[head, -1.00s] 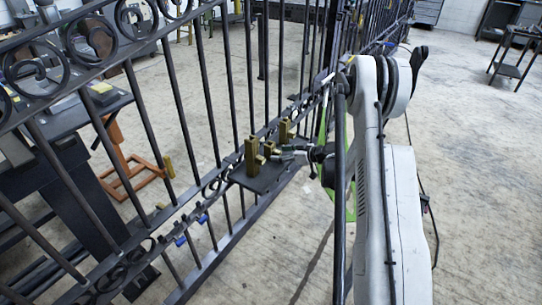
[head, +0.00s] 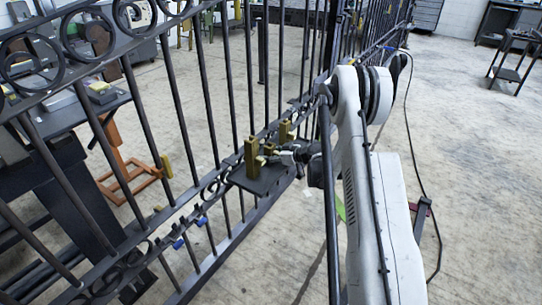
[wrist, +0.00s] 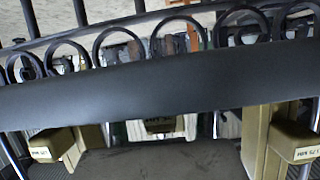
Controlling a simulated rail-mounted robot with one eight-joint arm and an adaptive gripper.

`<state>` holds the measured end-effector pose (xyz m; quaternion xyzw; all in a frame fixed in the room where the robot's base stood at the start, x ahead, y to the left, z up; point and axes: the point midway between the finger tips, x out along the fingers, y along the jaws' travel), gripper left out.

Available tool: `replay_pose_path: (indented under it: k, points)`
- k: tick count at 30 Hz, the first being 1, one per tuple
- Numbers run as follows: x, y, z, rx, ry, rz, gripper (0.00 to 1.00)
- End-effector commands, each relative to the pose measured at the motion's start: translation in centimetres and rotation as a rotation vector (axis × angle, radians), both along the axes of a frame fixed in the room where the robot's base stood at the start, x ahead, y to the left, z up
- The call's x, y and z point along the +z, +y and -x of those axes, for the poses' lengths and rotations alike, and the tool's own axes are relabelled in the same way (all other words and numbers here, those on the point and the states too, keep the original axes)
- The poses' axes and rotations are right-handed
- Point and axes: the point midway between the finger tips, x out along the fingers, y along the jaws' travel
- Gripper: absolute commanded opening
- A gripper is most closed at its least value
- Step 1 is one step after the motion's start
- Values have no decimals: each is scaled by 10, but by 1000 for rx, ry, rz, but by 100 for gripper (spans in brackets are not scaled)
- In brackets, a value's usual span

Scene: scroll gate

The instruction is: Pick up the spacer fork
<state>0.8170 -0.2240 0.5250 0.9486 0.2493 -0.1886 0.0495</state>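In the head view, brass-coloured fork blocks stand on a small dark shelf (head: 262,184) at the gate: a tall one (head: 251,158) at the front left, a small one (head: 269,149) in the middle and another (head: 284,131) behind. My gripper (head: 283,157) is at the shelf's right side, close to the small middle block. I cannot tell whether it touches it or how far its fingers are apart. The wrist view shows labelled tan blocks at left (wrist: 50,145), middle (wrist: 160,125) and right (wrist: 290,145).
The black scroll gate (head: 205,95) runs along the shelf, with its bars close by. In the wrist view a dark bar (wrist: 150,88) crosses in front, with scroll rings (wrist: 180,35) above. Blue clips (head: 179,242) sit on the lower rail. Open floor (head: 455,130) lies to the right.

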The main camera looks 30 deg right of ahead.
Motion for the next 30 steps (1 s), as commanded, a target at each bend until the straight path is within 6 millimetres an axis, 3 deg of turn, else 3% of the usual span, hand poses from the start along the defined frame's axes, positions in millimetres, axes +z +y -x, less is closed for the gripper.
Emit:
replay_pose_path:
  k: [2, 9, 20, 30]
  points:
    - [0, 0, 0, 0, 0, 0, 33]
    - [0, 0, 0, 0, 0, 0, 1]
    - [7, 0, 0, 0, 0, 0, 0]
    - [67, 0, 1, 0, 0, 0, 0]
